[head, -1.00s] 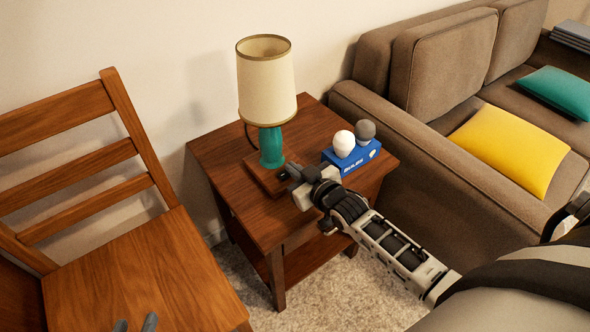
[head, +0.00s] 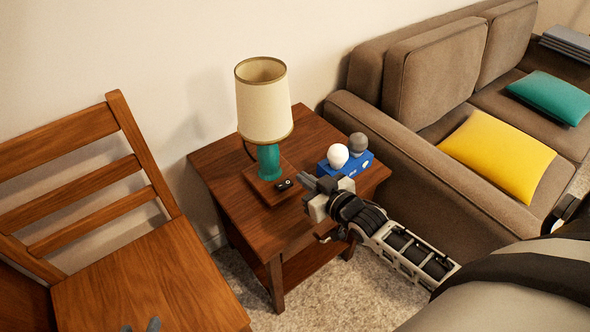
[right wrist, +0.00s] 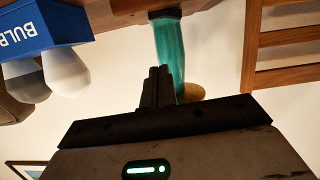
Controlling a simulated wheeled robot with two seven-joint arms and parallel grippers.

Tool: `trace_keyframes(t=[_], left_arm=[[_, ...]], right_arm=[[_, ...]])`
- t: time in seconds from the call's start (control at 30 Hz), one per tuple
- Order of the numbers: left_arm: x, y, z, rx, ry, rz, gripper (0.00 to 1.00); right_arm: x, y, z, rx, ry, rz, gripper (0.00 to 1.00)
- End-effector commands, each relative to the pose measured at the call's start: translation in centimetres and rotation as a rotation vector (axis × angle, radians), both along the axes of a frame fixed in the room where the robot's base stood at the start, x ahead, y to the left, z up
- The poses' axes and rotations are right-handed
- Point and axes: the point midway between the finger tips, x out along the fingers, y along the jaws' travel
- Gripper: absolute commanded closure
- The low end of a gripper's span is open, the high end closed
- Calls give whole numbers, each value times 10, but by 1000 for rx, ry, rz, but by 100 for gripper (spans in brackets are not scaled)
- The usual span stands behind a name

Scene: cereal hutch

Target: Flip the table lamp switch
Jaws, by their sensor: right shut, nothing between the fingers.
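The table lamp has a cream shade (head: 264,100) and a teal stem (head: 268,160). It stands upright on a square wooden base (head: 262,190). A small black switch (head: 284,185) sits on the front right of that base; which way it is tipped is too small to tell. No glow shows in the shade. My right gripper (head: 305,180) is shut and empty, just right of the switch and apart from it. In the right wrist view its closed fingers (right wrist: 162,85) overlap the teal stem (right wrist: 169,45). My left gripper's fingertips (head: 140,326) show apart at the bottom edge.
A blue bulb box (head: 345,173) with a white bulb (head: 338,156) and a grey bulb (head: 358,145) is on the side table (head: 225,175), behind my right gripper. A wooden chair (head: 150,280) stands left, a brown sofa (head: 430,165) right.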

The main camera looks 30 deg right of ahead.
Motion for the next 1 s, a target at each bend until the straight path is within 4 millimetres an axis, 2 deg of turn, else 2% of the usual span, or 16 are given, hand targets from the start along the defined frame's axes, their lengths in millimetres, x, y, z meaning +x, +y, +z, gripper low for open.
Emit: trace_keyframes(t=[0.1, 0.3, 1.0], left_arm=[[-1, 0, 2, 0, 6, 0, 64], [-2, 0, 2, 0, 13, 0, 64], [-1, 1, 3, 1, 11, 1, 64]], right_arm=[[-24, -4, 7, 0, 1, 0, 100], [-46, -8, 12, 0, -2, 0, 100], [-52, -5, 14, 2, 3, 2, 100]])
